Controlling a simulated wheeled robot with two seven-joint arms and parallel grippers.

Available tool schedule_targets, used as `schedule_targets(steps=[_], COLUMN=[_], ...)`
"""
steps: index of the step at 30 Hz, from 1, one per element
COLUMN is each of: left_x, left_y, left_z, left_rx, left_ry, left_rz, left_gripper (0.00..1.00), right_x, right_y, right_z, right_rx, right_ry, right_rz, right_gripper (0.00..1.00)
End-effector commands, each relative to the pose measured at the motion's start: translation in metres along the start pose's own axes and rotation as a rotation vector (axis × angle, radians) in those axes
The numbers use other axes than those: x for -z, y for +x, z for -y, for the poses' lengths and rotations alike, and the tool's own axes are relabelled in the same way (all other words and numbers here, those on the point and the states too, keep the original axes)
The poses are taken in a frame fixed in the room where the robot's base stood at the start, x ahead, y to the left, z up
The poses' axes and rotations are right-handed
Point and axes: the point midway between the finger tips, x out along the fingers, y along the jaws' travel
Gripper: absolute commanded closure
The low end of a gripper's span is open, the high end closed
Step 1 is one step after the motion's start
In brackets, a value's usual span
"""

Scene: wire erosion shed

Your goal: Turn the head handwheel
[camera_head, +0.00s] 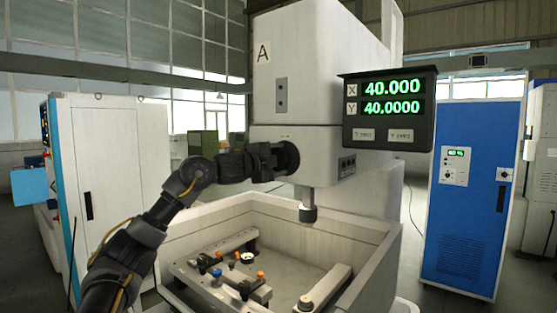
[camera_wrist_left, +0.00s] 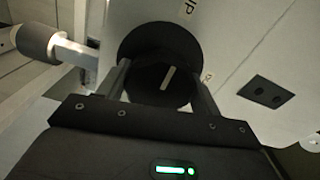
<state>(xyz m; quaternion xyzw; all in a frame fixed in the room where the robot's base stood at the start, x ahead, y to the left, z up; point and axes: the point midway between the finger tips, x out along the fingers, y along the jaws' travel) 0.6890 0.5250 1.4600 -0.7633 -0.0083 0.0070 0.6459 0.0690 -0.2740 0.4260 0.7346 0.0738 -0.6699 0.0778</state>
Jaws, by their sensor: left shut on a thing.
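The head handwheel (camera_head: 290,157) is a dark round wheel on the side of the white machine head (camera_head: 295,60). In the left wrist view the handwheel (camera_wrist_left: 160,45) fills the upper middle, and a short pale mark shows on its dark face. My left gripper (camera_head: 270,160) reaches it from the left. In the left wrist view the two fingers of my left gripper (camera_wrist_left: 162,92) stand on either side of the wheel's dark hub, shut on it. The fingertips are partly hidden against the dark wheel. My right gripper is not in view.
Below the head, a spindle (camera_head: 308,212) hangs over an open tank (camera_head: 330,235) with clamps and coloured knobs. A blue cabinet (camera_head: 470,190) stands right, a white cabinet (camera_head: 110,150) left.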

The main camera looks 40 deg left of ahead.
Motion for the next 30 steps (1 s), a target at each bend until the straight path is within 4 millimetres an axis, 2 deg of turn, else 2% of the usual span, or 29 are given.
schedule_targets(steps=[16, 17, 21, 30], left_x=[0.0001, 0.0001, 0.0000, -0.0001], left_y=[0.0001, 0.0001, 0.0000, -0.0015], left_z=[-0.0002, -0.0003, -0.0002, -0.0004], left_rx=[0.000, 0.000, 0.000, 0.000], left_ry=[0.027, 0.027, 0.026, 0.025], left_rz=[0.000, 0.000, 0.000, 0.000], left_gripper=[0.58, 0.31, 0.13, 0.13], right_x=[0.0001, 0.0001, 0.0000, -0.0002], right_y=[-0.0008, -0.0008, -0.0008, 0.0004], right_z=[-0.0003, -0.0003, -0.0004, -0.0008], right_rx=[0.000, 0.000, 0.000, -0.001], right_ry=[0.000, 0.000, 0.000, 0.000], right_rz=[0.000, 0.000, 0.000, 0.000], right_gripper=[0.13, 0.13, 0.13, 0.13])
